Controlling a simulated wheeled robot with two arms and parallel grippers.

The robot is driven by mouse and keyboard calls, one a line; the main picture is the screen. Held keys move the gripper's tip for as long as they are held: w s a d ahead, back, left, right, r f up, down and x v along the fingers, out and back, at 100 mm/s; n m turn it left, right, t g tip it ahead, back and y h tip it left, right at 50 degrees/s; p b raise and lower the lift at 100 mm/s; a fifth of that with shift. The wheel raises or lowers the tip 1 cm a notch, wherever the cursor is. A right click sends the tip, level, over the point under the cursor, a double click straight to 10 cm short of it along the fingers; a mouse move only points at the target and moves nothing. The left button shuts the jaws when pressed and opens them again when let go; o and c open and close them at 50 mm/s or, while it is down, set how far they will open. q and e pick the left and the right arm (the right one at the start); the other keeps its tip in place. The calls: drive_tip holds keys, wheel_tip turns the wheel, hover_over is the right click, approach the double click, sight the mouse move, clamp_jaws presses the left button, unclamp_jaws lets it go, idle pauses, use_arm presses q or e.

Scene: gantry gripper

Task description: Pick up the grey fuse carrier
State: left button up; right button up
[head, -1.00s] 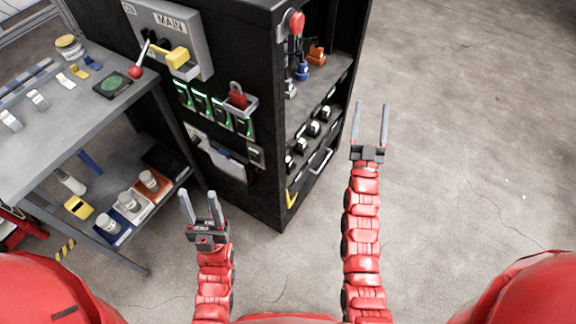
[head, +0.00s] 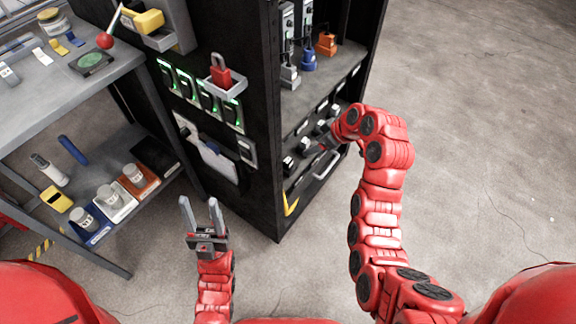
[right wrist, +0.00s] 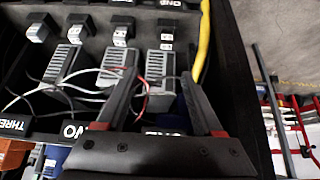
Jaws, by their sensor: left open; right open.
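The grey fuse carrier (head: 290,77) stands on the upper shelf inside the black cabinet (head: 262,190), left of a blue carrier (head: 309,61) and an orange carrier (head: 326,44). My right arm reaches to the cabinet's open side, its gripper mostly hidden in the head view. In the right wrist view my right gripper (right wrist: 158,76) is open, its fingers pointing toward grey finned blocks (right wrist: 160,68) with loose wires. Nothing is visibly held. The grey carrier is not clearly seen there. My left gripper (head: 200,204) is open and empty in front of the cabinet.
A row of black-and-white parts (head: 304,143) sits on the lower level, above a metal handle (head: 323,166). A workbench (head: 140,68) stands left. The floor at right is clear.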

drive_tip(key=b, duration=0.3)
approach(288, 160)
drive_tip(key=x, duration=0.5)
drive_tip(key=shift+w+d+f, duration=0.1)
drive_tip(key=shift+w+d, duration=0.1)
drive_tip(key=shift+s+a+b+x, duration=0.15)
drive_tip(key=shift+b+x, duration=0.25)
drive_tip(key=shift+x, duration=0.9)
drive_tip(key=shift+s+a+b+x, duration=0.1)
drive_tip(key=shift+b+x, duration=0.25)
drive_tip(key=shift+x, duration=0.95)
clamp_jaws()
